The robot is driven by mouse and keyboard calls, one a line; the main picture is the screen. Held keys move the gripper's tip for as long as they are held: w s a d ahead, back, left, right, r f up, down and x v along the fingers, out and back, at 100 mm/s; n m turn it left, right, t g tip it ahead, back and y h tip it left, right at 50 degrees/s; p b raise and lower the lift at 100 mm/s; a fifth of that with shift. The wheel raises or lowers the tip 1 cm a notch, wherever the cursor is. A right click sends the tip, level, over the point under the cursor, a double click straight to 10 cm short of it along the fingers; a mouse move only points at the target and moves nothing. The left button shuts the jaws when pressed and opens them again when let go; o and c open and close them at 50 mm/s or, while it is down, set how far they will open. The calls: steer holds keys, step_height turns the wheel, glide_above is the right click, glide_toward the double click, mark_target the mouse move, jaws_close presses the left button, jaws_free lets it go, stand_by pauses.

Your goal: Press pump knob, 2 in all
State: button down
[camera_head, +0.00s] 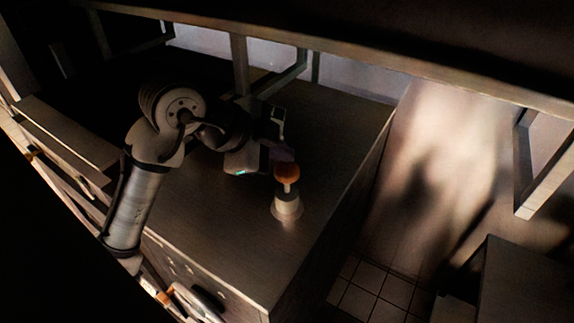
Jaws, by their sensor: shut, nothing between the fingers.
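The pump has an orange-brown knob (287,171) on top of a short pale stem and a light stepped base (287,207). It stands upright on the counter, near the counter's right edge. My gripper (284,154) is shut and empty, just behind and above the knob in the picture. The fingers look dark and partly merge with the shadow. I cannot tell whether they touch the knob.
The metal counter (215,235) is bare in front and to the left of the pump. A shelf frame with posts (240,65) rises behind my arm. Right of the counter edge lies a tiled floor (370,290), with another dark unit (525,285) at lower right.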

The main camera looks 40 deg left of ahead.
mark_target(282, 169)
steer(key=shift+f, duration=0.1)
stand_by(0.7)
steer(key=shift+f+b, duration=0.35)
steer(key=shift+b, duration=0.1)
steer(key=shift+f+b, duration=1.5)
steer(key=shift+f, duration=0.2)
stand_by(1.3)
steer(key=shift+r, duration=0.15)
steer(key=shift+r+p, duration=1.5)
steer(key=shift+r, duration=0.45)
steer(key=shift+r, duration=0.1)
step_height(282, 169, up, 5)
steer(key=p, duration=0.3)
steer(key=shift+p, duration=0.4)
